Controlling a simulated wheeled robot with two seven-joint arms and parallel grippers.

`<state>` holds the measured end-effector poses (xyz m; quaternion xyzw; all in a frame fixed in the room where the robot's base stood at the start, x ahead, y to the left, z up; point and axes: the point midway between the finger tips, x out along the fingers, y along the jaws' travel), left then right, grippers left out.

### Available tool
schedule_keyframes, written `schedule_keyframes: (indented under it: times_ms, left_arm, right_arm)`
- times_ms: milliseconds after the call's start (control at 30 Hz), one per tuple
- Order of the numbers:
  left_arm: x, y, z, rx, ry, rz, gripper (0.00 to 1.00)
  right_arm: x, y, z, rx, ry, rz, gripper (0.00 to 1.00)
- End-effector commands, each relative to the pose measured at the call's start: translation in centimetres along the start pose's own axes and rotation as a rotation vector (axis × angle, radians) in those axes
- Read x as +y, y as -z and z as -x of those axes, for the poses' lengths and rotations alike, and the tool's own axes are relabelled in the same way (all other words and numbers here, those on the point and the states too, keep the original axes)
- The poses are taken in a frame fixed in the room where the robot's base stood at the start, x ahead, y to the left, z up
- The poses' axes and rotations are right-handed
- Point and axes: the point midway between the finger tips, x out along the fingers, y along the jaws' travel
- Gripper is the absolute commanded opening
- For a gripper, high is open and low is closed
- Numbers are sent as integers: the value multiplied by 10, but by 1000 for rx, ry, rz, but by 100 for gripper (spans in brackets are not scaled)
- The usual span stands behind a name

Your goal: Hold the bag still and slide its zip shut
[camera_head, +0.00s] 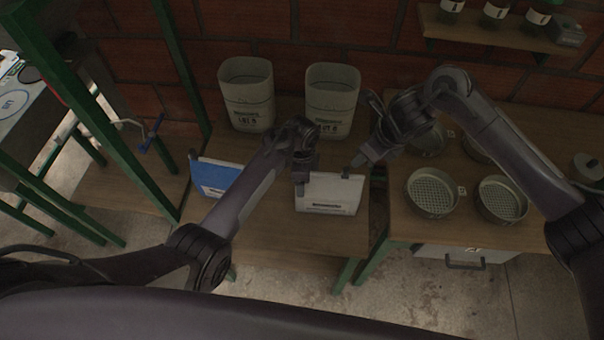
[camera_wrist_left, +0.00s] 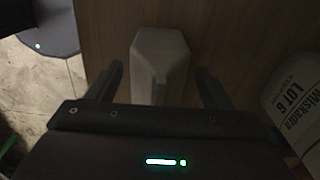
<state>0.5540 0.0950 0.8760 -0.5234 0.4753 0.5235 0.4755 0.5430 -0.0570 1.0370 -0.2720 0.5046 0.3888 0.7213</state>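The pale bag (camera_head: 327,198) stands on the wooden table with a dark label along its lower front. My left gripper (camera_head: 302,186) is over the bag's left end. In the left wrist view the bag (camera_wrist_left: 160,62) lies between the two spread fingers of this gripper (camera_wrist_left: 162,88), with a gap on each side. A small dark piece (camera_head: 346,172), perhaps the zip's slider, sits at the top right of the bag. My right gripper (camera_head: 362,160) is just above and right of it, pointing down-left. Its finger gap and any contact are unclear. The zip line is too small to make out.
Two labelled bins (camera_head: 247,95) (camera_head: 332,100) stand behind. Round sieves (camera_head: 432,192) (camera_head: 502,199) sit on the right table. The table's front edge is close to the bag.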

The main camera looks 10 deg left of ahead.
Motion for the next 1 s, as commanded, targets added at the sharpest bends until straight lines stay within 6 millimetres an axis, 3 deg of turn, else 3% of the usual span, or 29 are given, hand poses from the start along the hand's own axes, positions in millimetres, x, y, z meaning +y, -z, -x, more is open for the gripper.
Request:
schedule_keyframes:
  times_ms: [67, 467, 600, 667, 767, 1000]
  left_arm:
    - [0, 0, 0, 0, 0, 0, 63]
    - [0, 0, 0, 1, 0, 0, 11]
    - [0, 0, 0, 1, 0, 0, 9]
    - [0, 0, 0, 1, 0, 0, 9]
    - [0, 0, 0, 1, 0, 0, 9]
    - [0, 0, 0, 1, 0, 0, 9]
  right_arm:
    - [0, 0, 0, 0, 0, 0, 36]
    - [0, 0, 0, 0, 0, 0, 36]
    - [7, 0, -4, -3, -13, -3, 37]
    - [21, -1, -13, -9, -40, -10, 37]
    - [59, -5, -34, -44, -123, -79, 37]
    - [155, -50, -71, -247, -516, -744, 37]
